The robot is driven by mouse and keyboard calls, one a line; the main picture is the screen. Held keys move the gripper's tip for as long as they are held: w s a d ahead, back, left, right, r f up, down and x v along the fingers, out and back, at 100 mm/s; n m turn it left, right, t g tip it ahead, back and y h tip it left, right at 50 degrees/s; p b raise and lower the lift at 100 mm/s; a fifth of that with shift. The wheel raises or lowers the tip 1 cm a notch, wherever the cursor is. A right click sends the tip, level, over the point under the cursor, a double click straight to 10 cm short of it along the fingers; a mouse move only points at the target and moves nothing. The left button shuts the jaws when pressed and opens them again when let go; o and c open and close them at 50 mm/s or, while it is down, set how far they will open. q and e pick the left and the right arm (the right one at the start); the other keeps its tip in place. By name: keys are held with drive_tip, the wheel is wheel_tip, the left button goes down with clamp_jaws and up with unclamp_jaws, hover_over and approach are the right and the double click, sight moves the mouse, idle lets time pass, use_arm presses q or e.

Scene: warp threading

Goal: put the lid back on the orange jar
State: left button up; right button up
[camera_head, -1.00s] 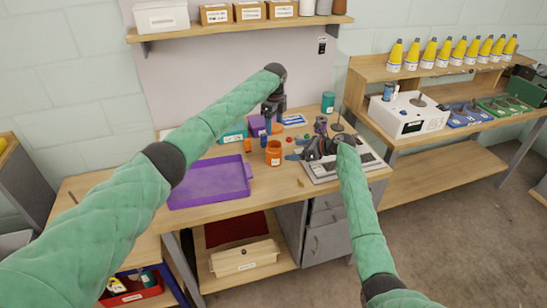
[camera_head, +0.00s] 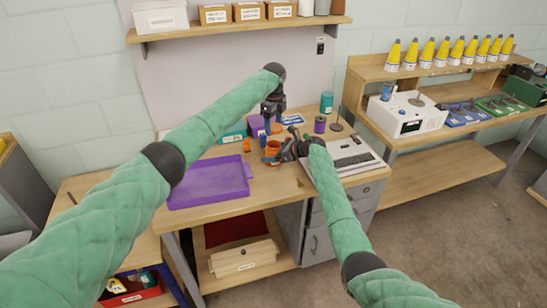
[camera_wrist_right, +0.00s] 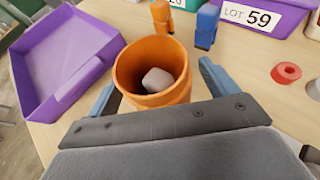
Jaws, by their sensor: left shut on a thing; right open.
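The orange jar (camera_head: 274,146) stands on the wooden table, upright and open at the top. In the right wrist view the jar (camera_wrist_right: 150,88) has a pale rounded block (camera_wrist_right: 157,80) inside. My right gripper (camera_wrist_right: 158,90) is open, with its blue fingers on either side of the jar; I cannot tell whether they touch it. It also shows in the head view (camera_head: 273,153). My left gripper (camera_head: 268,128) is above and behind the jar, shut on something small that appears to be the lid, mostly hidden. No lid lies in plain view on the table.
A purple tray (camera_head: 209,184) lies left of the jar. Small orange (camera_wrist_right: 161,16) and blue (camera_wrist_right: 207,25) pieces stand just behind it. A grey keyboard-like device (camera_head: 352,160) is to the right.

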drive_tip(key=c, duration=1.5)
use_arm(q)
drive_tip(key=shift+f, duration=2.4)
drive_tip(key=shift+f, duration=0.1)
drive_tip(key=shift+f, duration=0.8)
drive_tip(key=shift+f, duration=0.55)
use_arm(e)
clamp_jaws()
use_arm(q)
drive_tip(key=m, duration=0.6)
